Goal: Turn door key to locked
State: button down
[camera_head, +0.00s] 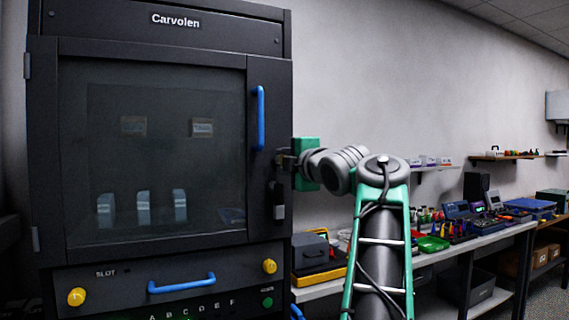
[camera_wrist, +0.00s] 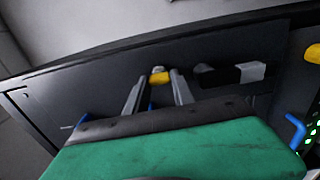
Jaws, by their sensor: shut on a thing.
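The dark cabinet door (camera_head: 262,190) is shut, with a window and a blue vertical handle (camera_head: 260,118). My gripper (camera_head: 284,160) is at the door's right edge, below the handle. In the wrist view my gripper (camera_wrist: 158,88) has its two grey fingers on either side of a small yellow piece (camera_wrist: 160,77), which looks like the key head. It is shut on this key. The key's shaft and the lock face are hidden, so I cannot tell the key's turn angle. A black and grey piece (camera_head: 279,201) sits just below the gripper; it also shows in the wrist view (camera_wrist: 232,74).
Below the door is a drawer with a blue handle (camera_head: 181,286) and yellow knobs (camera_head: 77,297). A bench (camera_head: 440,250) with boxes, tools and instruments stands to the right against the wall. The space in front of the door's window is clear.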

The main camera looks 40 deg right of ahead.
jog(key=c, duration=1.1)
grip_release()
jog(key=b+v, duration=0.1)
jog(key=v, duration=0.6)
jog(key=shift+s+a, duration=0.15)
jog(key=shift+s, duration=0.25)
jog(key=shift+w, duration=0.1)
